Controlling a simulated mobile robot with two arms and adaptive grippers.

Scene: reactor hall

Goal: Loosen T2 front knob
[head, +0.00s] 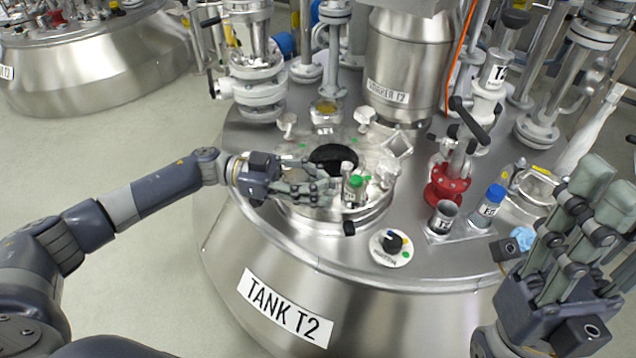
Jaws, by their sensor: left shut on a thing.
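The steel tank marked TANK T2 (335,262) fills the middle of the head view. Its round hatch is ringed by clamp knobs. The front knob (353,187), with a green spot on top, stands at the near side of the hatch. My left gripper (337,188) reaches in from the left over the hatch rim, shut on the front knob. Its fingers hide part of the knob, so the exact grip is hard to see. My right gripper (594,190) is at the right edge, fingers extended upward, open and empty, away from the hatch.
Other clamp knobs stand at the back left (288,123) and back right (364,116) of the hatch. A black selector knob (393,242), a red-flanged valve (446,185) and a blue-capped bottle (488,205) are to the right. Pipes and a steel vessel (408,60) crowd the back.

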